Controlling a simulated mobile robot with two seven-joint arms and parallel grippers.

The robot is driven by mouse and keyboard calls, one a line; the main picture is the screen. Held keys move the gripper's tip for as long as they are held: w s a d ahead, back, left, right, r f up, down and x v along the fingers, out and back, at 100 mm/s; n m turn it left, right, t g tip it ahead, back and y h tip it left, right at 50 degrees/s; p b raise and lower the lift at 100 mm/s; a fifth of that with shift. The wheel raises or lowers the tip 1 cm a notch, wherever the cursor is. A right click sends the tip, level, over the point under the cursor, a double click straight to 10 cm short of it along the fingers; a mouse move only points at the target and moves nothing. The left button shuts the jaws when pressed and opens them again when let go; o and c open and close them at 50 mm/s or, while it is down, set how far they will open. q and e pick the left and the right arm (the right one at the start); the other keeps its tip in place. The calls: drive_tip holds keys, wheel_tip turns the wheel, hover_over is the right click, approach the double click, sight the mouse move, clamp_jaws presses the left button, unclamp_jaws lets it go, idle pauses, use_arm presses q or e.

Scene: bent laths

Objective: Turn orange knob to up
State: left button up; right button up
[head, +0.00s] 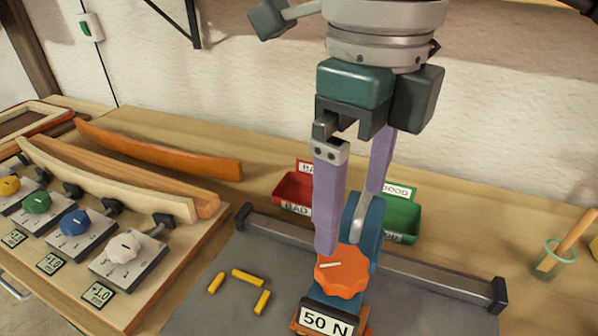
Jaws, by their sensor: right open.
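The orange knob (352,278) has a scalloped edge and a short white mark that lies nearly level, on the left part of its face. It sits on a blue stand (366,222) with a "50 N" label below it. My right gripper (350,222) comes down from above with two purple fingers spread apart. The nearer finger's tip is just above and in front of the knob's upper left edge; I cannot tell if they touch. My left gripper is not in view.
A red "BAD" bin (293,190) and a green "GOOD" bin (402,222) stand behind a metal bar (440,277). Yellow sticks (248,278) lie on the grey mat (215,312). A panel with yellow, green, blue and white knobs and curved laths (165,155) is at left.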

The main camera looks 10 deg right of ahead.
sight(343, 263)
wheel_tip(343, 263, down, 9)
drive_tip(key=shift+s+a+r+p, duration=0.1)
drive_tip(key=shift+s+p, duration=0.05)
drive_tip(key=shift+p, duration=0.4)
drive_tip(key=c, duration=1.3)
drive_tip(key=shift+c, duration=0.2)
